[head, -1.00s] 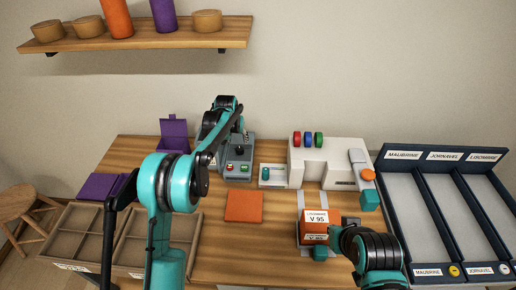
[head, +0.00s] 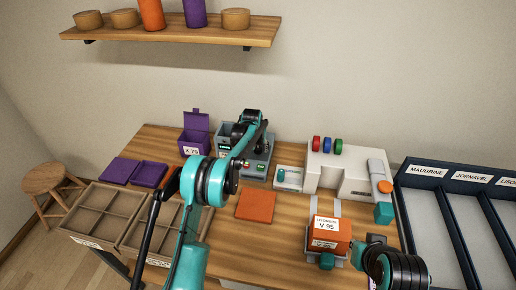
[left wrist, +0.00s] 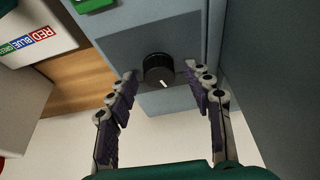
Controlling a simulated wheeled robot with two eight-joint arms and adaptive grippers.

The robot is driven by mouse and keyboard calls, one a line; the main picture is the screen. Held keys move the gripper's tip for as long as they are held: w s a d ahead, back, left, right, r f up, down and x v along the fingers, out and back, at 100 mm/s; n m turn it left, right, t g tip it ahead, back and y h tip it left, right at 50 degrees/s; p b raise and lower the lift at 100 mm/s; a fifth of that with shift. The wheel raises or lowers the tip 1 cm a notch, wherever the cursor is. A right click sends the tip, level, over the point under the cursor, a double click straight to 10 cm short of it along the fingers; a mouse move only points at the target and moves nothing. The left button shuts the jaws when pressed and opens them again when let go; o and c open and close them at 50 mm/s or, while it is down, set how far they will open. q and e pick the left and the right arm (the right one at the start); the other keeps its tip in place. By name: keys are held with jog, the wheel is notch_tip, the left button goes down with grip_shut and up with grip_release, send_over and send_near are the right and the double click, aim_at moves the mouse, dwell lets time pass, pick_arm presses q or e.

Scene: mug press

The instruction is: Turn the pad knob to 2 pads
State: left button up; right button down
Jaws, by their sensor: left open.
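The pad knob (left wrist: 158,68) is black and round with a white pointer line. It sits on a dark plate on the grey-blue machine, and the line points down and slightly right in the left wrist view. My left gripper (left wrist: 160,76) is open, with one purple-padded finger on each side of the knob and gaps visible between. In the head view the grey machine (head: 262,168) stands at the back of the table, with my left arm reaching over it. The knob and left fingertips are hidden there.
A purple open box (head: 195,140) stands left of the machine. An orange mat (head: 256,206) lies in front. A white device (head: 345,168) with coloured knobs stands to the right, and an orange labelled box (head: 328,234) sits before it. Wooden trays (head: 100,212) are at the left.

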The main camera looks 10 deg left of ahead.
pick_arm(q)
jog(key=c, duration=1.2)
jog(key=shift+o, duration=0.2)
jog(key=shift+m+h, duration=0.5)
jog(key=shift+m, duration=0.9)
jog(key=o, duration=1.2)
jog(key=shift+c, duration=0.2)
jog(key=shift+a+r, duration=0.1)
jog(key=shift+r, duration=0.05)
jog(key=v, duration=1.1)
jog(key=shift+r, duration=0.4)
jog(key=shift+s+r, duration=0.1)
jog(key=shift+s, duration=0.1)
